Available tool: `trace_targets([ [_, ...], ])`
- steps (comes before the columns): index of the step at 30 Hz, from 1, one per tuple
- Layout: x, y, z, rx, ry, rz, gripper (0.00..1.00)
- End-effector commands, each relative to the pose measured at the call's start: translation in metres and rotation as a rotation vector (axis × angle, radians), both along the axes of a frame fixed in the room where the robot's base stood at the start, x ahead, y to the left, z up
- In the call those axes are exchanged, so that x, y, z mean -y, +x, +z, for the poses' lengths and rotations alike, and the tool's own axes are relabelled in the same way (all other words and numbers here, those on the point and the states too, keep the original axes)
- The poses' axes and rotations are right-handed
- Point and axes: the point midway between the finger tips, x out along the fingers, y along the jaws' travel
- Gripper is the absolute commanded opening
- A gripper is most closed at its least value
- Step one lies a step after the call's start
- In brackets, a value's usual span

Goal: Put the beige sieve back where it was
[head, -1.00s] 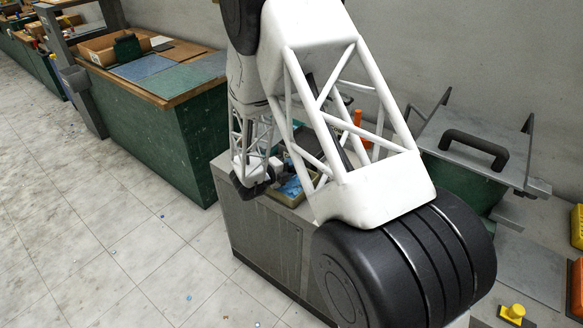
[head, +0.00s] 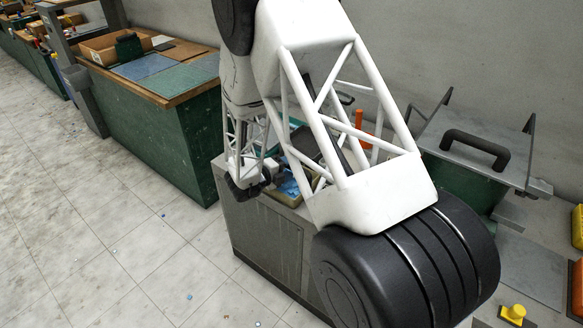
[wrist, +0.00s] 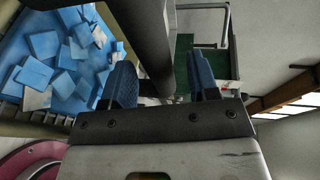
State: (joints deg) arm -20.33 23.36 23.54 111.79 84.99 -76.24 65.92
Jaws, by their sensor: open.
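A shallow beige-rimmed tray (head: 290,200), which may be the beige sieve, sits on the grey cabinet in the head view, mostly hidden behind my arm. Blue pieces lie in it. In the wrist view a slatted beige edge (wrist: 38,122) shows beside many blue square tiles (wrist: 60,60); I cannot tell whether it is the sieve. My gripper (wrist: 162,84) is open, with its two blue fingers apart. A dark bar crosses the view between or beyond the fingers; I cannot tell whether they touch it.
The grey cabinet (head: 262,238) stands against the wall, with an orange cylinder (head: 359,119) at its back. A green bench (head: 160,130) is to the left, a lidded bin with a black handle (head: 475,148) to the right. A pink round object (wrist: 32,162) is low left in the wrist view. The tiled floor is mostly clear.

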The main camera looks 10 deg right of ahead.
Motion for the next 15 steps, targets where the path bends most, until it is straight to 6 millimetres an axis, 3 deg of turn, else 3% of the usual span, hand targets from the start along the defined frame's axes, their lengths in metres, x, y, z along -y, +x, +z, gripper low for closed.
trace_targets([
  [15,-0.061,-0.035,0.014,0.001,0.001,0.003,0.54],
])
